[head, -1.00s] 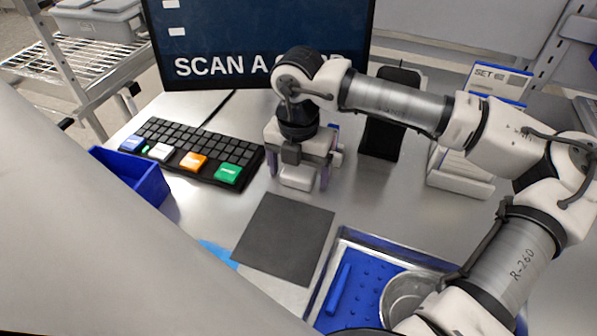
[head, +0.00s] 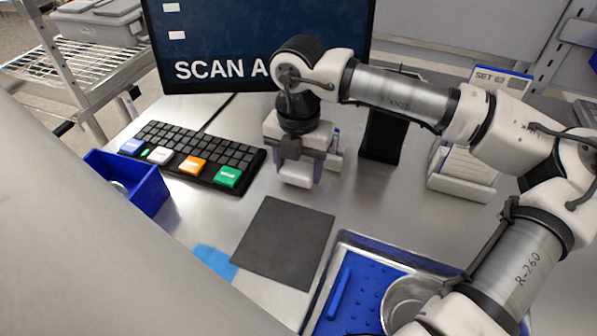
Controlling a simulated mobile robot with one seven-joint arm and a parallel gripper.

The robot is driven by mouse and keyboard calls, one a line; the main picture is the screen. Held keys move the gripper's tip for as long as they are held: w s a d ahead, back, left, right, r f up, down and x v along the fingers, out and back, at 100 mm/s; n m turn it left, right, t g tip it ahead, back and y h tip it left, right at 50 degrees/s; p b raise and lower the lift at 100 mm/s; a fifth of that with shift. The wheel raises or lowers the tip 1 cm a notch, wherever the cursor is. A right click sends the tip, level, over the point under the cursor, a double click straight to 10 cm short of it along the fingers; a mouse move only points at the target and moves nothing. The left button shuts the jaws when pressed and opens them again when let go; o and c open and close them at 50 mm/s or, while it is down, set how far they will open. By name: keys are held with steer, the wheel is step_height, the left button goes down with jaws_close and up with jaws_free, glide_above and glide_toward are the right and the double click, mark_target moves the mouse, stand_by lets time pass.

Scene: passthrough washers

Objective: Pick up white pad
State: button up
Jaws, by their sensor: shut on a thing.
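My gripper (head: 299,180) points down over the metal table, behind the dark grey mat, with its fingers drawn together. A small white block, which I take to be the white pad (head: 296,172), shows at the fingers, and my gripper is shut on it. The fingers and gripper body hide part of it. I cannot tell whether it touches the table or is slightly above it.
A dark grey mat (head: 285,243) lies in front. A keyboard (head: 205,150) and blue bin (head: 147,190) are left. A blue-lined tray (head: 365,290) holding a metal bowl (head: 408,298) is front right. A black stand (head: 384,135) and white card holder (head: 462,180) are right; a monitor (head: 230,40) is behind.

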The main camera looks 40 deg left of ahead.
mark_target(298, 167)
step_height(298, 167, up, 18)
steer(key=b, duration=0.2)
steer(key=o, duration=0.4)
steer(key=c, duration=0.3)
